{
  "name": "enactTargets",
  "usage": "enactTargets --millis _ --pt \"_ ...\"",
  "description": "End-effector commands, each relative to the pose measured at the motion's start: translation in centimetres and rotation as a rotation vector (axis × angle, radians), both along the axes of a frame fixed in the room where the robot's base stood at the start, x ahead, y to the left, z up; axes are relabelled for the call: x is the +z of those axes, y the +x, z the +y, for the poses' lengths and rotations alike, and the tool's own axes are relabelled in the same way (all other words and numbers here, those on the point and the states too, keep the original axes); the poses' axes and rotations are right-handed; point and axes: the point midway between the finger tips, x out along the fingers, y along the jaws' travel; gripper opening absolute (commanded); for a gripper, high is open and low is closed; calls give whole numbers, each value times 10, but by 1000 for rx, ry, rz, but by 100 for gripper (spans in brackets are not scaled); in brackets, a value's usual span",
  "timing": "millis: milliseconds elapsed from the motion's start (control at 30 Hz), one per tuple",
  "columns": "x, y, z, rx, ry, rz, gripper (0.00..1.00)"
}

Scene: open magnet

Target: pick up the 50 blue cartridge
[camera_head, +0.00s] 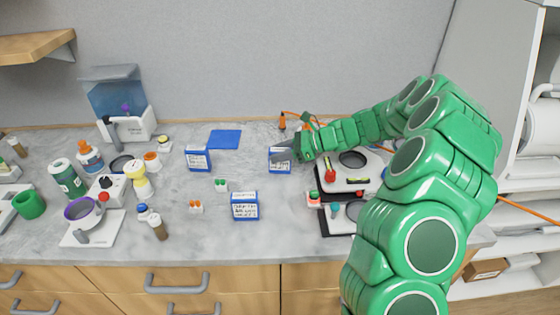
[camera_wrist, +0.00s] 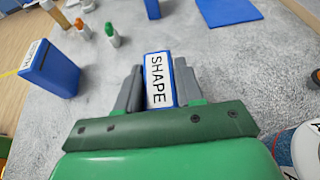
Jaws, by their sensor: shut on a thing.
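My gripper (camera_head: 287,153) is at the back middle of the counter, shut on a blue cartridge (camera_head: 279,166) with a white label. In the wrist view the two grey fingers of my gripper (camera_wrist: 158,88) flank this cartridge (camera_wrist: 159,80), and its top label reads "SHAPE". I cannot tell whether it touches the counter. Two similar blue cartridges stand apart: one at the back left (camera_head: 198,158), one nearer the front (camera_head: 245,206). One cartridge also shows at the left of the wrist view (camera_wrist: 47,70). I cannot read a "50" on any label.
A flat blue mat (camera_head: 225,139) lies behind. A device with a black round plate (camera_head: 352,159) stands right of my gripper, under my arm. Bottles and instruments crowd the left. The front middle counter is mostly clear.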

Motion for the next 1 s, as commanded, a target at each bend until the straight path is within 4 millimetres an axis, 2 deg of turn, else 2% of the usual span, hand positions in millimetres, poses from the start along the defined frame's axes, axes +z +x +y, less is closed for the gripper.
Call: enactTargets --millis 267,433,600,1000 --pt "0 0 0 0 0 0 4" --pt "9 0 0 0 0 -3 4" --pt "35 0 -1 -1 -2 -6 4" --pt "82 -42 -7 -1 2 -2 4"
